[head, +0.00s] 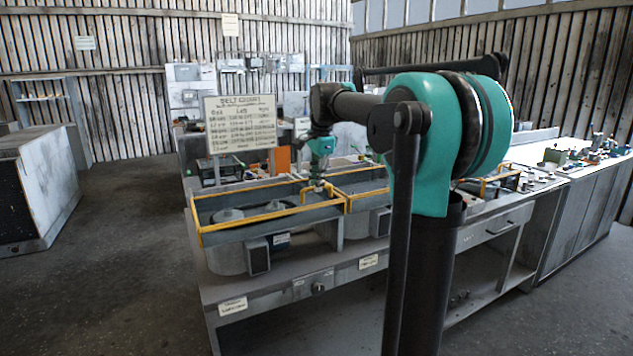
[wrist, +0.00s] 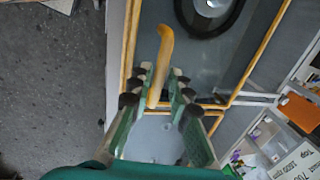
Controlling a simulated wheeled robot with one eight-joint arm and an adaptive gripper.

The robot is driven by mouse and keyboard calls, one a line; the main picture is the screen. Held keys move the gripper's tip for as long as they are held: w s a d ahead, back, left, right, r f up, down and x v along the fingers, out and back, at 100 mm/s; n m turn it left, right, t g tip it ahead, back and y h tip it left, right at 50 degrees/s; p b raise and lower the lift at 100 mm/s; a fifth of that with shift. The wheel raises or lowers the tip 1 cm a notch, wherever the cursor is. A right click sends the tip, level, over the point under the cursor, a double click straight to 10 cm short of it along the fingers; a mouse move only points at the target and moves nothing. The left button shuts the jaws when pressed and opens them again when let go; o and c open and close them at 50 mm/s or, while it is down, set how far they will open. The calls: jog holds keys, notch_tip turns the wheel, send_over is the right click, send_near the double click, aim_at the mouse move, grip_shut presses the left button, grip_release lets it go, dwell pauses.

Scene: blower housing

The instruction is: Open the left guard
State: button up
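The left guard (head: 222,236) is a box with a yellow-edged frame on the bench in the head view, lying level over round grey parts. Its yellow rim and grey panel also fill much of the wrist view (wrist: 131,45). A curved yellow handle (wrist: 165,45) stands up from it. My gripper (head: 320,186) is at the guard's right end in the head view, small and partly merged with the yellow bars. In the wrist view my gripper (wrist: 162,74) has its fingers on either side of the handle, with a narrow gap visible. Contact is unclear.
A second yellow-edged guard (head: 362,183) adjoins on the right, partly behind my arm. A lettered sign board (head: 240,122) stands behind the left guard. The bench front (head: 290,290) carries labels. Open floor (head: 120,250) lies to the left, before a grey cabinet (head: 45,190).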

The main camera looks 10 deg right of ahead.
grip_shut()
jog(key=shift+w, duration=0.1)
jog(key=w+a, duration=0.3)
jog(key=w, duration=0.7)
jog(key=w+a, duration=0.3)
jog(key=w, duration=0.8)
jog(key=shift+a, duration=0.4)
jog(key=shift+o, duration=2.2)
grip_release()
notch_tip(320, 180, up, 12)
jog(key=s, duration=0.2)
jog(key=shift+s+d+f, duration=0.15)
jog(key=shift+d, duration=0.2)
